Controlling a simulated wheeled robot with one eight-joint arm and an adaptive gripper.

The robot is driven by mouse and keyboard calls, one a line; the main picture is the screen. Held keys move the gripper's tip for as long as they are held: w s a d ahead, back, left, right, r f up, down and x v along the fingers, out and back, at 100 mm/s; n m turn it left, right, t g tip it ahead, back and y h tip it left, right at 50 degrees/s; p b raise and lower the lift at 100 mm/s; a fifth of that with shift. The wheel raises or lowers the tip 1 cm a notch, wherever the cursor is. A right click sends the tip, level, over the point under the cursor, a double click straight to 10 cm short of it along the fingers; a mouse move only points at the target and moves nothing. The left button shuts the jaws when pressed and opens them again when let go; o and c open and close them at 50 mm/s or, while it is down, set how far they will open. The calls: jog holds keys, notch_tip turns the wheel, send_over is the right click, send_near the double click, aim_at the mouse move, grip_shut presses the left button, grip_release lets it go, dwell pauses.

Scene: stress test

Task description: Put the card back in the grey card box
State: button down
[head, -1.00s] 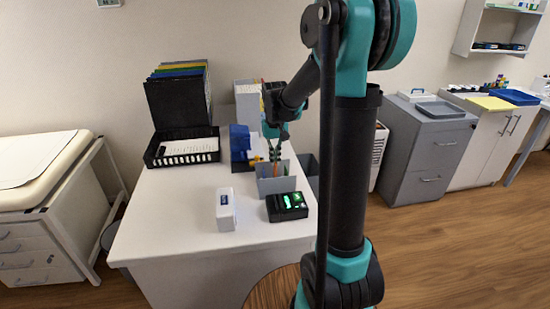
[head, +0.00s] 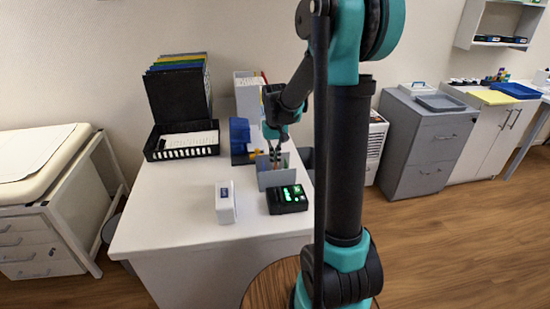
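The grey card box (head: 271,180) stands on the white desk, behind the black device with the green display. My gripper (head: 276,152) is directly above the box, pointing down, with its fingertips at or just inside the box opening. The fingers are small and partly hidden, so I cannot tell whether they are open or shut. I cannot make out the card clearly; anything between the fingers or inside the box is too small to tell.
A black device with a green display (head: 288,199) and a white box (head: 225,202) stand in front on the white desk (head: 175,210). A black tray (head: 183,153) with paper is at the back left. A blue object (head: 239,137) stands left of my gripper. The desk's front left is clear.

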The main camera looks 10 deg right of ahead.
jog(key=shift+f, duration=0.15)
jog(key=c, duration=2.3)
grip_release()
jog(key=o, duration=0.7)
jog(key=shift+c, duration=0.2)
notch_tip(320, 180, up, 12)
jog(key=shift+s, duration=0.1)
